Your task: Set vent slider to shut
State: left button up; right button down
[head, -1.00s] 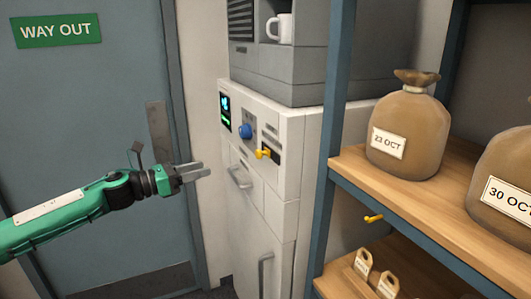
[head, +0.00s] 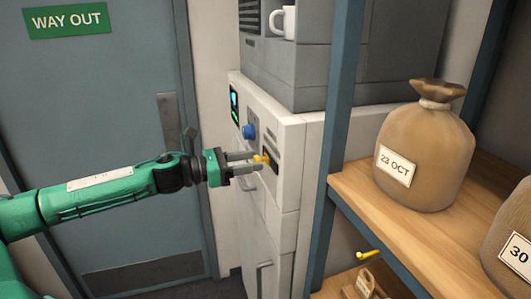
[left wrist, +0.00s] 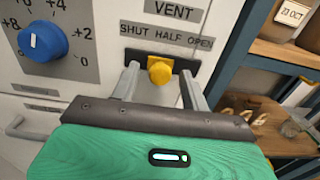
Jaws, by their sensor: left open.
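The vent slider is a yellow knob (left wrist: 160,70) in a short black slot on the white machine's front. In the left wrist view it sits near the middle of the slot, roughly under the word HALF on the SHUT HALF OPEN label (left wrist: 166,35). My left gripper (head: 256,163) is open, with one finger on each side of the knob. I cannot tell whether either finger touches it. My right gripper is not in view.
A blue dial (left wrist: 43,41) is left of the slider, with a grey handle (left wrist: 25,130) below it. A door (head: 100,130) is at left.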

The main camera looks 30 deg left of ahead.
aim_at(264, 151)
pick_arm(q)
jog(key=shift+w+d, duration=0.3)
jog(key=shift+w, duration=0.05)
jog(key=shift+s, duration=0.1)
jog(key=shift+c, duration=0.3)
jog(key=c, duration=0.4)
jog(key=shift+a, duration=0.1)
grip_shut()
jog(key=shift+w+a+r+p, duration=0.1)
jog(key=shift+w+a+p, duration=0.2)
jog(key=shift+w+a, duration=0.9)
jog(key=shift+s, duration=0.2)
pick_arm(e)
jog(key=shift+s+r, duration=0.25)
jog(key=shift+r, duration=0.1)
